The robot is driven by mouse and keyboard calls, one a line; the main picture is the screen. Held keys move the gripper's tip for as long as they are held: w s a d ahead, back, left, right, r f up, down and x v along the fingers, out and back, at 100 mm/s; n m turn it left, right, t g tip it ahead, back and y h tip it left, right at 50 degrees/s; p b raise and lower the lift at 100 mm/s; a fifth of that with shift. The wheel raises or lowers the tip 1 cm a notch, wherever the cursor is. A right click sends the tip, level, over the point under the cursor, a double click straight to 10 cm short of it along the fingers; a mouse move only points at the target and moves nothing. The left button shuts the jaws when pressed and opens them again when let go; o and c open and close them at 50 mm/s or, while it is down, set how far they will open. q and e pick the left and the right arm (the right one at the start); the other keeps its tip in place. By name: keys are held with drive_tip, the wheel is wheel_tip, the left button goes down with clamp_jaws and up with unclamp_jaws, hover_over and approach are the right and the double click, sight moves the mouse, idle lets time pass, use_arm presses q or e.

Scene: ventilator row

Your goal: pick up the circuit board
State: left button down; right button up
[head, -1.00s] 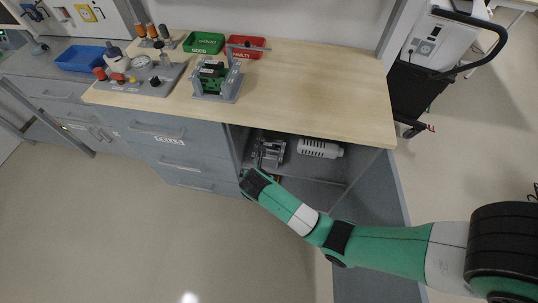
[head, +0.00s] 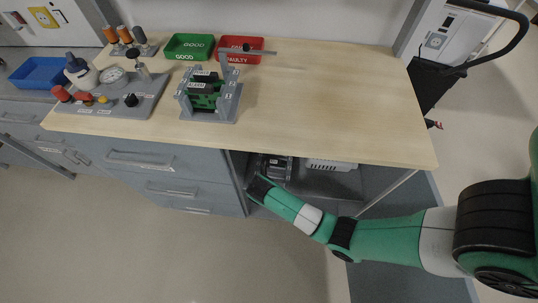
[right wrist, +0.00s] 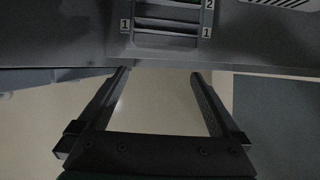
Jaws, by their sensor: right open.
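A green board-like part (head: 203,97), which may be the circuit board, sits in a grey stand on the wooden worktop in the head view. My right arm reaches to the open cabinet bay under the worktop; its gripper tips are hard to make out there. In the right wrist view my right gripper (right wrist: 158,74) is open, with nothing between its fingers. Ahead of it is a dark slotted rack (right wrist: 168,26) with slots marked 1 and 2. The rack also shows in the bay in the head view (head: 276,168), partly hidden by the worktop. My left gripper is not in view.
A green GOOD tray (head: 189,57) and a red FAULTY tray (head: 228,60) stand at the back. A grey control panel (head: 118,105) is at the left. A white slotted unit (head: 330,165) is in the bay. The worktop's right half (head: 340,105) is clear.

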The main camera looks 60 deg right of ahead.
sight(274, 162)
drive_tip(key=d, duration=0.2)
drive_tip(key=d+b, duration=0.1)
drive_tip(key=d, duration=0.1)
drive_tip(key=w+d, duration=0.1)
drive_tip(key=d, duration=0.1)
drive_tip(key=shift+f, duration=0.1)
drive_tip(key=d, duration=0.1)
drive_tip(key=w+d+b, duration=0.1)
drive_tip(key=d, duration=0.1)
drive_tip(key=d+b, duration=0.1)
drive_tip(key=d, duration=0.1)
drive_tip(key=shift+w+d+f, duration=0.1)
drive_tip(key=shift+w+d, duration=0.05)
drive_tip(key=shift+w, duration=0.1)
drive_tip(key=shift+f+b, duration=0.35)
drive_tip(key=shift+f, duration=0.15)
drive_tip(key=c, duration=1.3)
